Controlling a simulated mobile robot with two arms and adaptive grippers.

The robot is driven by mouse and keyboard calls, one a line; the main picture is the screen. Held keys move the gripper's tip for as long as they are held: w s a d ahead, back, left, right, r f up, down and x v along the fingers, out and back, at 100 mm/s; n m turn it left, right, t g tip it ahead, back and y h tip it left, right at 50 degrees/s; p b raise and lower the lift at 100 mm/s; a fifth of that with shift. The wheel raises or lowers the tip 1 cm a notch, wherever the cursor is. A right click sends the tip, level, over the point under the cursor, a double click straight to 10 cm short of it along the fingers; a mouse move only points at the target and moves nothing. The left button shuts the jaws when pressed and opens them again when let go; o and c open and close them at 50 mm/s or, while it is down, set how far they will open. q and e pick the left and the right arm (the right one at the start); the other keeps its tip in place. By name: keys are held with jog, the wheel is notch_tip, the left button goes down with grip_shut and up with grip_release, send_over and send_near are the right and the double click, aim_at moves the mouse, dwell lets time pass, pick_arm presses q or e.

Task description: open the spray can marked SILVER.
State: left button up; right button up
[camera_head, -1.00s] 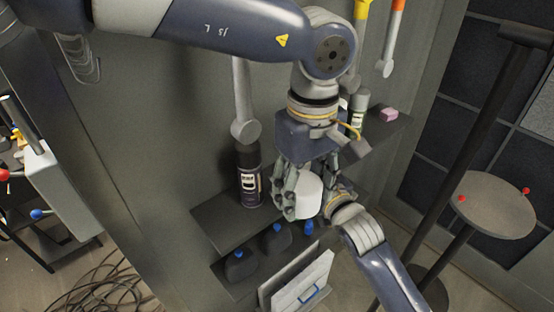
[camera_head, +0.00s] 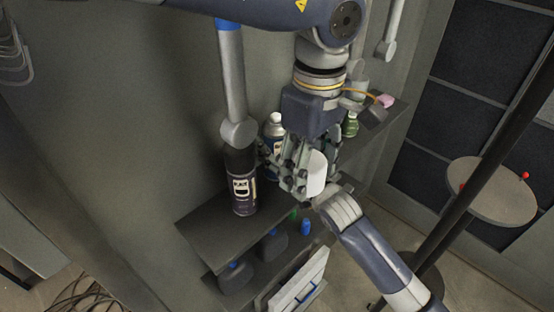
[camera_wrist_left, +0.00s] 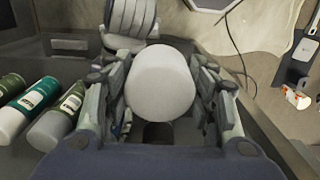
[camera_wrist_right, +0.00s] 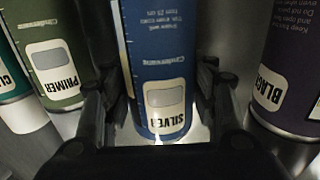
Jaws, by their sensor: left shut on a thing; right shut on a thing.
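The blue spray can marked SILVER (camera_wrist_right: 160,75) stands between the fingers of my right gripper (camera_wrist_right: 158,105), which is shut on its body. In the head view the can's pale, uncapped top and blue side (camera_head: 274,128) show behind my left gripper (camera_head: 305,178). My left gripper is shut on a white cap (camera_head: 316,174), held apart from the can, to its right and nearer the camera. The cap fills the space between the fingers in the left wrist view (camera_wrist_left: 160,82).
A can marked BLACK (camera_head: 242,190) stands close to the left on the shelf (camera_head: 205,232). A green can marked PRIMER (camera_wrist_right: 57,65) and another green can (camera_wrist_right: 10,70) stand on the other side. Dark bottles (camera_head: 236,275) sit lower down. A round table (camera_head: 495,195) stands at right.

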aim_at(277, 155)
jog(key=shift+s+f+b, duration=0.3)
jog(key=shift+f+b, duration=0.2)
jog(key=shift+s+f+b, duration=0.25)
jog(key=shift+f+b, duration=0.2)
jog(key=shift+s+d+f+b, duration=0.15)
jog(key=shift+f+b, duration=0.2)
jog(key=shift+w+d+f, duration=0.1)
jog(key=shift+w, duration=0.25)
jog(key=o, duration=1.1)
jog(key=shift+w+f, duration=0.15)
jog(key=shift+f, duration=0.05)
jog(key=o, duration=0.4)
jog(key=shift+s+r, duration=0.2)
jog(key=shift+s, duration=0.1)
